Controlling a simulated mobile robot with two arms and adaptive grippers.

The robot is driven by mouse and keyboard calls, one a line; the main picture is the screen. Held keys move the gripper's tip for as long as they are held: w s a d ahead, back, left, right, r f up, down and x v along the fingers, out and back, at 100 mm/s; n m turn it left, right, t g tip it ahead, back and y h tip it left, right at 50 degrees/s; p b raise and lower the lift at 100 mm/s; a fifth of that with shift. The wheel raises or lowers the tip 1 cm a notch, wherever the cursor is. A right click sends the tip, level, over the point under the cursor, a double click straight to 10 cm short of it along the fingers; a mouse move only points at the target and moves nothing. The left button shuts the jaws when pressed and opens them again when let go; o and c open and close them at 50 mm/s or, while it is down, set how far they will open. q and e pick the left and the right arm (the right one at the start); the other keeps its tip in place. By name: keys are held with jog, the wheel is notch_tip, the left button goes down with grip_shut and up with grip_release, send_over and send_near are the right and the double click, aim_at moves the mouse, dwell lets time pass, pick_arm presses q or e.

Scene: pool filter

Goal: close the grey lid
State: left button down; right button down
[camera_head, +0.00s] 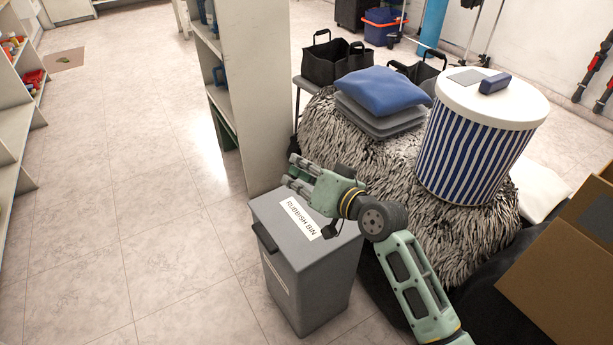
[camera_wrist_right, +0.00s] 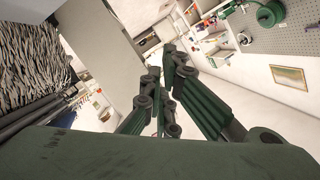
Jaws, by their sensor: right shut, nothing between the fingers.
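The grey lid (camera_head: 275,222) lies flat across the top of the grey rubbish bin (camera_head: 312,288) in the head view and looks down on its rim. It bears a white "RUBBISH BIN" label. My right gripper (camera_head: 297,172) is above the lid's back right part, with its fingers pointing left; it is shut and empty. I cannot tell whether it touches the lid. The right wrist view shows its dark green fingers (camera_wrist_right: 165,95) close together, without the lid between them. My left gripper is not in view.
A shelf unit (camera_head: 262,100) stands right behind the bin. A shaggy black-and-white mound (camera_head: 380,165) with blue and grey cushions (camera_head: 378,92) and a blue-striped drum (camera_head: 470,150) is to the right. A cardboard box (camera_head: 560,270) is at the lower right. The tiled floor at left is clear.

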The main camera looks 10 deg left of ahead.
jog(key=v, duration=1.1)
jog(key=shift+s+d, duration=0.25)
